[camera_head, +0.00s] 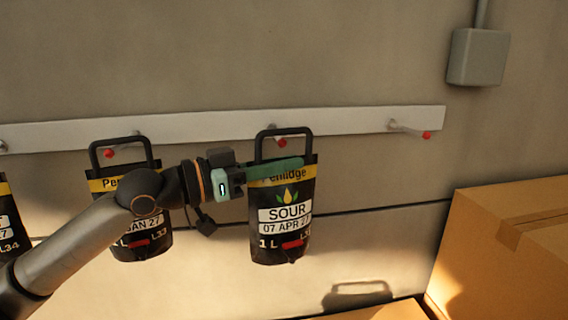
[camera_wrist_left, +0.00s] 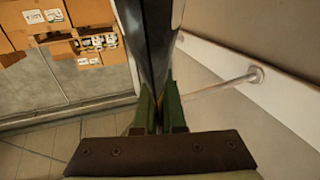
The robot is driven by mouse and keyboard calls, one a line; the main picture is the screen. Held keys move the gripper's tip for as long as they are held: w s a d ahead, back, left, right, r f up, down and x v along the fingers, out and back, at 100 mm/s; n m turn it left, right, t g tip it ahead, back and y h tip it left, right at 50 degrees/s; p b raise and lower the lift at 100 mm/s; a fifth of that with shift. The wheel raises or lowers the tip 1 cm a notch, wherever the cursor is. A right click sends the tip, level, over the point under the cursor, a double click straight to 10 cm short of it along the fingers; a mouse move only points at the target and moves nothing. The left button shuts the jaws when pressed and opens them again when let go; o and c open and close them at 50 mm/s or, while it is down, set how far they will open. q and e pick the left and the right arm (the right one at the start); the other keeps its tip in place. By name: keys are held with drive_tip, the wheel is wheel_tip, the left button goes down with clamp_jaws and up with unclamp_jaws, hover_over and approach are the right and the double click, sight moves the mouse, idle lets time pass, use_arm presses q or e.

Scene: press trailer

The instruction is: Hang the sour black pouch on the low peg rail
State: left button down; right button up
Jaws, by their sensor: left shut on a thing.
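The sour black pouch (camera_head: 286,222) has a yellow band, a white SOUR label and a black loop handle (camera_head: 284,133). My left gripper (camera_head: 276,170) is shut on its top edge, just below the handle, and the pouch hangs upright. In the left wrist view the pouch (camera_wrist_left: 157,40) shows edge-on between the green fingers (camera_wrist_left: 158,108). The low peg rail (camera_head: 350,120) runs along the wall behind. A red peg tip (camera_head: 282,142) shows inside the handle loop; I cannot tell whether the peg passes through it. The right gripper is not in view.
Another black pouch (camera_head: 140,245) is at a peg on the left, partly hidden by my arm. A third pouch (camera_head: 8,225) is cut off at the left edge. The right-hand peg (camera_head: 408,129) is bare. A cardboard box (camera_head: 485,250) stands at lower right; a grey wall box (camera_head: 478,57) is above.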

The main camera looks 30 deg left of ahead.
use_arm(q)
drive_tip(key=shift+w+a+r+p, duration=0.15)
drive_tip(key=shift+w+a+p, duration=0.05)
drive_tip(key=shift+w+a, duration=0.7)
drive_tip(key=shift+w+a+r+p, duration=0.1)
drive_tip(key=shift+w+a+p, duration=0.1)
drive_tip(key=shift+w+a, duration=0.6)
drive_tip(key=shift+w+d, duration=0.1)
drive_tip(key=shift+w, duration=0.1)
drive_tip(key=shift+w+a+f+b, duration=0.15)
drive_tip(key=shift+w+f+b, duration=0.05)
drive_tip(key=shift+f+b, duration=0.2)
drive_tip(key=shift+w+a+f+b, duration=0.15)
drive_tip(key=shift+f+b, duration=0.2)
idle(0.6)
